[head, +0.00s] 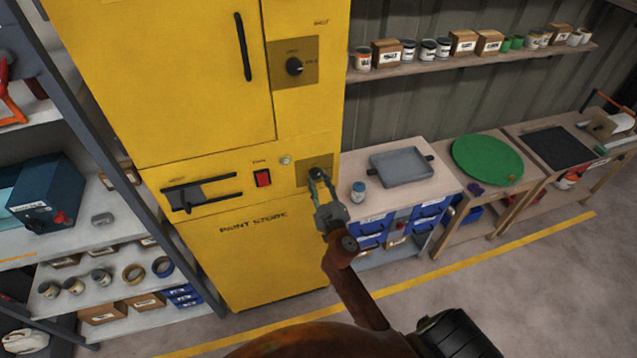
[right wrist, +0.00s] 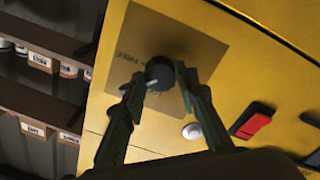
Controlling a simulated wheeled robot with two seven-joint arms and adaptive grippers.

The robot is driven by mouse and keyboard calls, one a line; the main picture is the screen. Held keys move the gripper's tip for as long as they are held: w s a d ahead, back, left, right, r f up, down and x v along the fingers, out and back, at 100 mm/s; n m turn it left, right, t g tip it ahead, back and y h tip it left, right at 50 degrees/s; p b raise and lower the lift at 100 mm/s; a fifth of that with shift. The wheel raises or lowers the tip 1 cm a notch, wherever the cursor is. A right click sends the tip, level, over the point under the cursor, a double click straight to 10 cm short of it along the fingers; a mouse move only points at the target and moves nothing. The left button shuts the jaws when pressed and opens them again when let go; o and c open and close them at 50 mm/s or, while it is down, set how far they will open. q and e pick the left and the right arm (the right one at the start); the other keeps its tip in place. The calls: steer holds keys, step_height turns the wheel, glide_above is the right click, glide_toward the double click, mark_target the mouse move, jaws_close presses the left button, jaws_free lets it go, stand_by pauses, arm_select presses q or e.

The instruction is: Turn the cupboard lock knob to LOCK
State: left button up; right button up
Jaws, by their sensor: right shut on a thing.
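The yellow paint store cupboard (head: 240,230) fills the left middle of the head view. Its lower black knob (head: 317,173) sits on a brown square plate (head: 302,175). My right gripper (head: 318,176) is at this knob. In the right wrist view the knob (right wrist: 158,72) has a pale pointer mark, and my right gripper (right wrist: 167,80) has a finger on each side of it, shut on it. Lettering beside the knob is partly hidden and too blurred to read. A second black knob (head: 294,66) sits on an upper plate. My left gripper is not in view.
A red switch (head: 262,178), a round pale button (head: 286,160) and a black slotted handle (head: 200,192) are on the cupboard front. A workbench with a grey tray (head: 401,168) stands to the right. Shelves stand to the left. Open floor lies in front.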

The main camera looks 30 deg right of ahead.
steer(key=n, duration=0.8)
steer(key=shift+y, duration=0.3)
steer(key=shift+n, duration=0.4)
steer(key=o, duration=1.1)
steer(key=shift+o, duration=0.2)
